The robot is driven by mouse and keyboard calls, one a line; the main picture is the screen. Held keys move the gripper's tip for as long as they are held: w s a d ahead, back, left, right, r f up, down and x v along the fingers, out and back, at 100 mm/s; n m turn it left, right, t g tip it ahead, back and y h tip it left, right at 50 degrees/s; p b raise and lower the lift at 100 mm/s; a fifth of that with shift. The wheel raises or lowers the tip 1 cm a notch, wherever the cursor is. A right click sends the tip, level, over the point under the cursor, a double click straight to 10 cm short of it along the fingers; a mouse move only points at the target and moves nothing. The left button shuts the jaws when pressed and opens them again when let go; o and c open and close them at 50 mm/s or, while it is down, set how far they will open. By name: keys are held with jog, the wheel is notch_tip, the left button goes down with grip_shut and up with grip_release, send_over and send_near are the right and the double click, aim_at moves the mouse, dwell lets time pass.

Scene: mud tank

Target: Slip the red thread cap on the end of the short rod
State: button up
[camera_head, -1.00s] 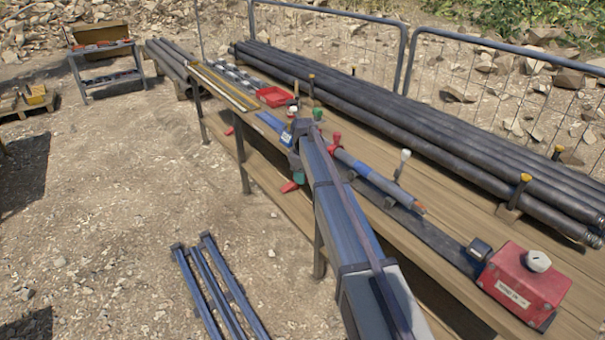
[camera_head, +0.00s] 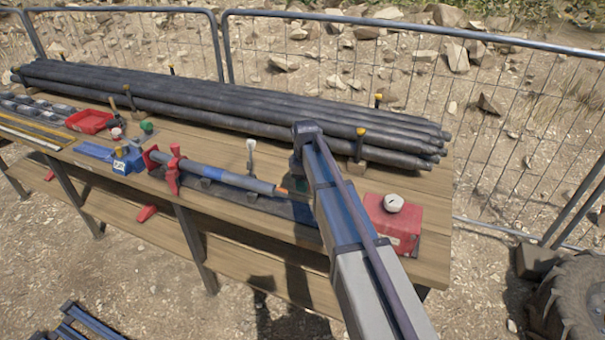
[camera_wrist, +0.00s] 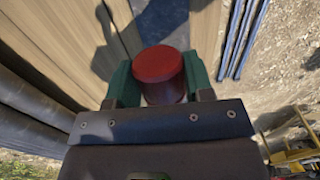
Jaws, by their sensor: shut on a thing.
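In the wrist view my gripper (camera_wrist: 160,82) has its two green fingers closed on the sides of the red thread cap (camera_wrist: 160,65). The cap's flat round face shows between the fingers. In the head view the blue-grey short rod (camera_head: 222,176) lies level along the bench, held near its left part by a red clamp (camera_head: 173,168). Its right end has an orange tip, close beside my arm in the picture. My arm hides the cap and most of the gripper there. I cannot tell how far the cap is from the rod end.
A red box (camera_head: 392,222) with a white knob stands at the bench's right end. Long dark pipes (camera_head: 230,105) lie along the bench's back. A white-topped lever (camera_head: 251,150) stands behind the rod. A red tray (camera_head: 89,121) is at left. A mesh fence (camera_head: 400,80) stands behind.

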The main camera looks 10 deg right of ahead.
aim_at(286, 191)
jog(key=shift+a+f+b, duration=0.2)
jog(key=shift+f+b, duration=0.2)
jog(key=f+b, duration=0.3)
jog(key=a+f+b, duration=0.1)
jog(key=f+b, duration=0.1)
jog(key=shift+w+f+b, duration=0.35)
jog(key=shift+w+a+f, duration=0.1)
jog(key=shift+f, duration=0.15)
jog(key=shift+w+a, duration=0.1)
dwell(0.6)
jog(key=shift+w+a, duration=0.7)
jog(key=shift+a, duration=0.3)
jog(key=shift+w+a, duration=0.65)
jog(key=shift+a, duration=0.3)
jog(key=o, duration=0.8)
jog(key=shift+o, duration=0.2)
notch_tip(286, 191, up, 11)
jog(key=p, duration=1)
